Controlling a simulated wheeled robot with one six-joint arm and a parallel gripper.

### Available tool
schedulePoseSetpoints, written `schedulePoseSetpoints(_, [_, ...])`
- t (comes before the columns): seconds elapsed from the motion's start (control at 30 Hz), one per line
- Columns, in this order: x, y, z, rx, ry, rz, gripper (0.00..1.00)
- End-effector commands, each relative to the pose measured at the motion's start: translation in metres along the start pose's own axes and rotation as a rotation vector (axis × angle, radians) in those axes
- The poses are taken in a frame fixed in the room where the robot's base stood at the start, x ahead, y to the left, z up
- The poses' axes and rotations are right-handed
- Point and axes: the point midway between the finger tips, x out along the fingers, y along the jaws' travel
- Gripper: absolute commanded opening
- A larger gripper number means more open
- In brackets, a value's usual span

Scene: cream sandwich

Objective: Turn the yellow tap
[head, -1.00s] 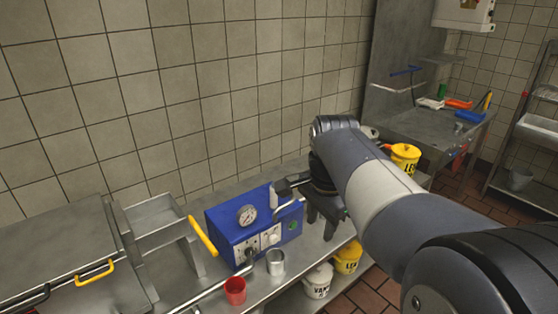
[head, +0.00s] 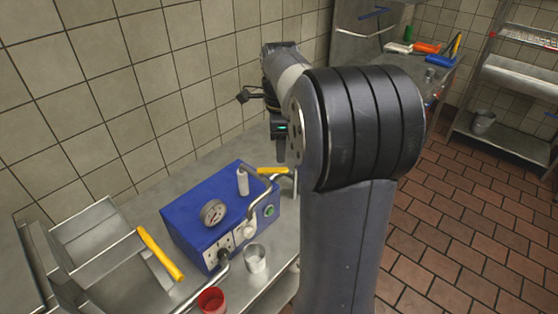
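A short yellow lever (head: 272,170) sits at the back right of the blue box (head: 195,212), by a bent steel pipe (head: 262,198); it looks like the yellow tap.
A steel cup (head: 254,257) and a red cup (head: 211,301) stand in front of the box. The tiled wall (head: 150,90) is close behind. My arm hides the counter's right part.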

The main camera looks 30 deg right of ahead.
Motion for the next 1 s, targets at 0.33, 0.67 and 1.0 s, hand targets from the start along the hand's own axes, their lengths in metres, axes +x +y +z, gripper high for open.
schedulePoseSetpoints(0.33, [0.049, 0.0, 0.0, -0.002, 0.0, 0.001, 0.38])
schedulePoseSetpoints(0.67, [0.054, 0.0, 0.0, -0.002, 0.0, 0.0, 0.38])
schedulePoseSetpoints(1.0, [0.054, 0.0, 0.0, -0.002, 0.0, -0.001, 0.13])
